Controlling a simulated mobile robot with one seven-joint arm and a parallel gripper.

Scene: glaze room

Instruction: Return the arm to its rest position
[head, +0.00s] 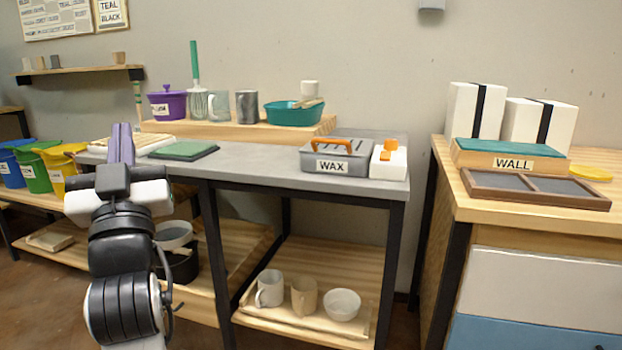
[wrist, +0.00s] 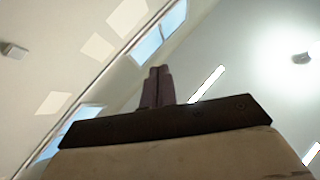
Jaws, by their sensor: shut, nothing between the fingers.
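My gripper (head: 121,145) stands upright at the left of the head view, its purple fingers pointing up and pressed together. It is shut and empty. My arm rises from the bottom edge of the head view, in front of the left end of the grey-topped workbench (head: 270,170). In the wrist view my gripper (wrist: 158,75) points at the ceiling, its two fingers side by side. The wrist view shows only ceiling, windows and lights beyond the fingers.
The bench holds a green mat (head: 184,150), a grey WAX box (head: 337,160) and a raised shelf with a purple pot (head: 168,104) and teal bowl (head: 293,114). Blue, green and yellow bins (head: 57,168) stand left. A wooden cabinet (head: 540,215) stands right.

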